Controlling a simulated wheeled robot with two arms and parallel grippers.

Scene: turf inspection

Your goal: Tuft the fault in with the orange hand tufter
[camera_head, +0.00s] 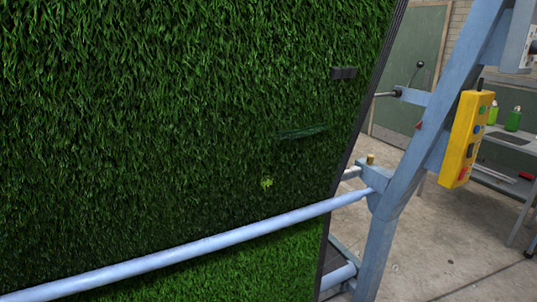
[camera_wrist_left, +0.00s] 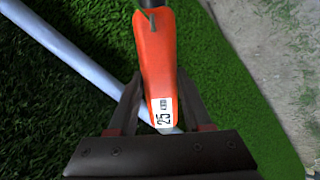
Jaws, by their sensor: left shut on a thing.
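The orange hand tufter (camera_wrist_left: 155,52) is in my left gripper (camera_wrist_left: 160,88) in the left wrist view. The fingers are shut on its handle, which bears a white label with "25" on it. Its dark far end runs out of the top of the picture, so its tip is hidden. The green turf (camera_head: 150,110) hangs as a large sheet in the head view. A dark bluish streak (camera_head: 303,132) and a small yellow-green spot (camera_head: 267,183) show on its right part; I cannot tell which is the fault. Neither gripper shows in the head view.
A pale blue bar (camera_head: 200,248) crosses low in front of the turf. A blue frame post (camera_head: 385,220) with a yellow control box (camera_head: 467,138) stands at right. Concrete floor (camera_head: 440,240) lies beyond.

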